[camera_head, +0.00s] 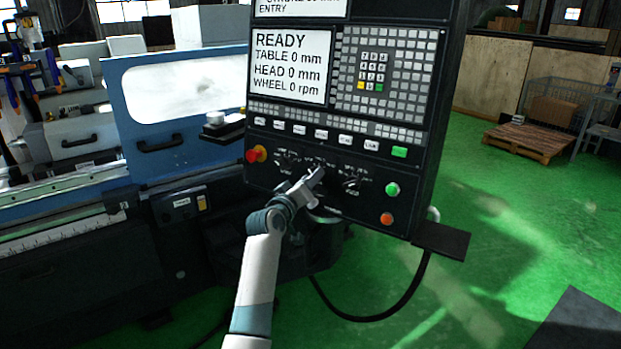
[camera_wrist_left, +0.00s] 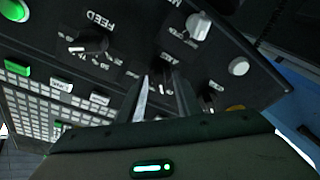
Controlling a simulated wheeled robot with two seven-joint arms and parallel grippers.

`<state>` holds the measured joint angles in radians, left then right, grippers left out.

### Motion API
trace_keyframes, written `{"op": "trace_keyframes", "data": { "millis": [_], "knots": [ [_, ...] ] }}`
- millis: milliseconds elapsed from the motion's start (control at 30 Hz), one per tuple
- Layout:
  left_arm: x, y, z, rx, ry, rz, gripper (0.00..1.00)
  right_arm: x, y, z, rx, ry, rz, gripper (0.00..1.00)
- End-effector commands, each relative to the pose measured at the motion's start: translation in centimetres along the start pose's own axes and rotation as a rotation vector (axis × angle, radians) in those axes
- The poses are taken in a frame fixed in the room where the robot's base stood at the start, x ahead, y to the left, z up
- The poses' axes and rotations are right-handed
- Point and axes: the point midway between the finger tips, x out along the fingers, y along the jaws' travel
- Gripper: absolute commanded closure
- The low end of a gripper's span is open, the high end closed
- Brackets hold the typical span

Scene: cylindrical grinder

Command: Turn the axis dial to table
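The black control panel (camera_head: 400,185) carries a row of dark dials below its screen. My left gripper (camera_head: 318,173) reaches up to the panel's lower middle and covers the axis dial in the head view. In the left wrist view the panel appears turned over, and the dark axis dial (camera_wrist_left: 166,66) lies just ahead of the two fingertips. My left gripper's fingers (camera_wrist_left: 163,85) stand apart with a gap between them. I cannot tell whether they touch the dial, and its pointer setting is not readable. My right gripper is in neither view.
The feed dial (camera_wrist_left: 92,43) sits beside the axis dial. A red emergency button (camera_head: 254,154) is at the panel's left, and green (camera_head: 392,189) and orange (camera_head: 386,218) buttons are at its right. The screen (camera_head: 290,66) reads READY, TABLE 0 mm.

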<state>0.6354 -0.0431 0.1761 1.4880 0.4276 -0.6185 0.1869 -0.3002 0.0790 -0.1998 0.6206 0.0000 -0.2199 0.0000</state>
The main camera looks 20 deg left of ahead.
Motion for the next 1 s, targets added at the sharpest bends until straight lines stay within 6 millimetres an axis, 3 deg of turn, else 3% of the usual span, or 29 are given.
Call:
{"op": "trace_keyframes", "data": {
  "millis": [300,333,467,1000],
  "knots": [
    [0.2,0.0,0.0,0.000,0.000,-0.001,0.69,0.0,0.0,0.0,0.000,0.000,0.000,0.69],
    [0.2,0.0,0.0,0.000,0.000,-0.001,0.71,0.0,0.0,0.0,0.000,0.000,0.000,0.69],
    [0.1,-0.1,0.0,0.000,0.000,-0.001,1.00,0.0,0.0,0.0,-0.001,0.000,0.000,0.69],
    [0.1,-0.4,0.2,0.084,-0.001,0.017,1.00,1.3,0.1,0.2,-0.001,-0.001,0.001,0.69]
  ]
}}
